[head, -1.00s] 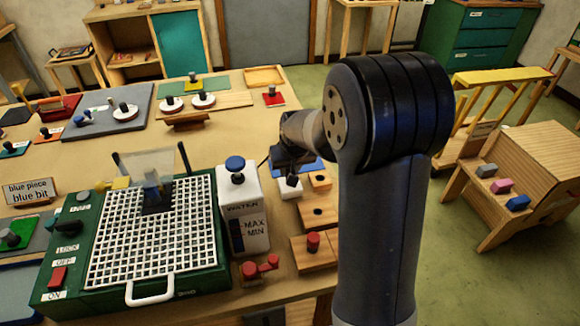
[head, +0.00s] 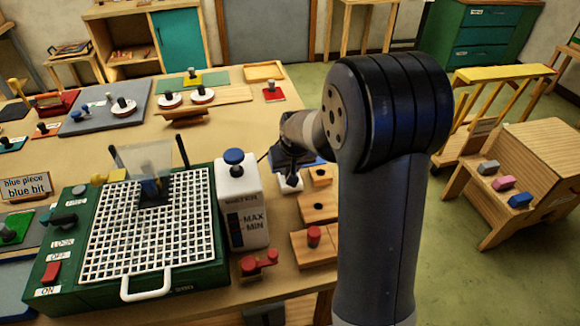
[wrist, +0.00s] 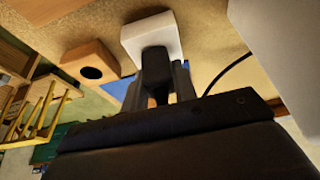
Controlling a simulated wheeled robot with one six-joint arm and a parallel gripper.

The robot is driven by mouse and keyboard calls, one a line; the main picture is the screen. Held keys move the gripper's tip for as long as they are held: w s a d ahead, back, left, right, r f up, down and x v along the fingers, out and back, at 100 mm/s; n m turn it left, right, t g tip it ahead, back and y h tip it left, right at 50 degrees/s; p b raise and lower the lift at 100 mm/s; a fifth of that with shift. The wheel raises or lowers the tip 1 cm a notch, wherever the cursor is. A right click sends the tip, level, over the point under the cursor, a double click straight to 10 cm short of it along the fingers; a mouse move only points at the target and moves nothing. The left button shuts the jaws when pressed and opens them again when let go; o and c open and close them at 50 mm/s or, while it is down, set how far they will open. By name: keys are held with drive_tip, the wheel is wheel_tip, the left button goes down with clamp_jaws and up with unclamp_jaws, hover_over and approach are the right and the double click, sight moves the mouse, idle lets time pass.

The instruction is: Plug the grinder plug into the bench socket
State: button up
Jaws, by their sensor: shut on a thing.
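My gripper (wrist: 162,82) is shut on a dark plug (wrist: 157,76) in the wrist view. The plug's far end meets or overlaps the face of a white block, the bench socket (wrist: 152,32). I cannot tell how far it is in, as the socket's holes are hidden. A black cord (wrist: 228,72) curves off to the right. In the head view my gripper (head: 287,164) is small and partly hidden by my arm, just above the white socket (head: 290,186). The green grinder (head: 105,290) with its white grid stands to the left.
A white water tank (head: 240,205) stands between grinder and socket. Wooden blocks with holes (head: 320,207) sit close to the socket, one also in the wrist view (wrist: 90,62). A red-knobbed block (head: 312,252) is nearer. Bare tabletop (head: 240,130) lies behind.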

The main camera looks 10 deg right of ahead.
drive_tip(key=o, duration=1)
drive_tip(key=v, duration=1)
drive_tip(key=shift+s+r+b, duration=0.15)
drive_tip(key=shift+r+b, duration=0.2)
drive_tip(key=shift+b, duration=0.05)
drive_tip(key=shift+f, duration=0.15)
drive_tip(key=p+x, duration=0.1)
drive_tip(key=x, duration=0.9)
drive_tip(key=shift+f, duration=0.15)
drive_tip(key=shift+w, duration=0.2)
